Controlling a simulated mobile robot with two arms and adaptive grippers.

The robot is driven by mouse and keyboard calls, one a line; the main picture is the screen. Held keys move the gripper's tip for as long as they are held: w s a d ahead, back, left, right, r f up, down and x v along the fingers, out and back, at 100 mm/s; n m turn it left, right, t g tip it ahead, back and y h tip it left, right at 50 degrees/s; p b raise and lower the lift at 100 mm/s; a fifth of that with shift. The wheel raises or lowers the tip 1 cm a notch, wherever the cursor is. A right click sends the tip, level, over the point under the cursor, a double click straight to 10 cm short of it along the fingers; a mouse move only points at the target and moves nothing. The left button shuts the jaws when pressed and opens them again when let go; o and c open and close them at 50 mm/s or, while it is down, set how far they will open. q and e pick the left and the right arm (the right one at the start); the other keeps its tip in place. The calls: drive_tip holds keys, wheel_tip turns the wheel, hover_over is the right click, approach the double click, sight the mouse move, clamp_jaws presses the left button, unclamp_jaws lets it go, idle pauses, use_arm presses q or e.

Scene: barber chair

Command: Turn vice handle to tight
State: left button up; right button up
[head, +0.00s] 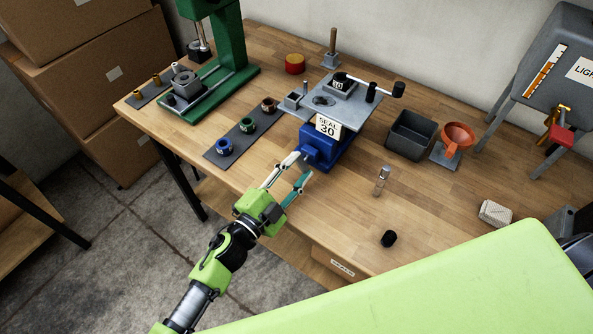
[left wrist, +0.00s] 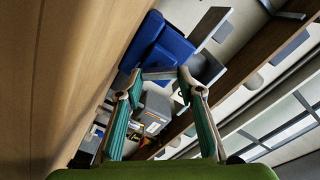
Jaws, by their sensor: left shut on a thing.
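The blue vice (head: 330,155) stands at the front edge of the wooden bench, below a grey plate with a "SEAL 30" card. It also shows in the left wrist view (left wrist: 166,50). My left gripper (head: 300,168) is at the vice's front, with one pale and one teal finger visible from above. In the left wrist view a thin grey bar, which looks like the vice handle (left wrist: 158,74), spans between my fingertips. My left gripper is shut on it. The handle's full length and angle are hard to tell. My right gripper is not in view.
A black bin (head: 411,135), an orange funnel (head: 457,136), a small glass vial (head: 382,182) and a black cap (head: 388,239) stand right of the vice. A dark mat (head: 240,137) with coloured rings lies left. A green press (head: 226,50) stands behind it.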

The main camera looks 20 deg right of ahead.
use_arm(q)
drive_tip(key=m+b, duration=0.1)
drive_tip(key=m, duration=0.3)
drive_tip(key=shift+f, duration=0.15)
drive_tip(key=shift+m+b, duration=0.75)
drive_tip(key=shift+m, duration=0.95)
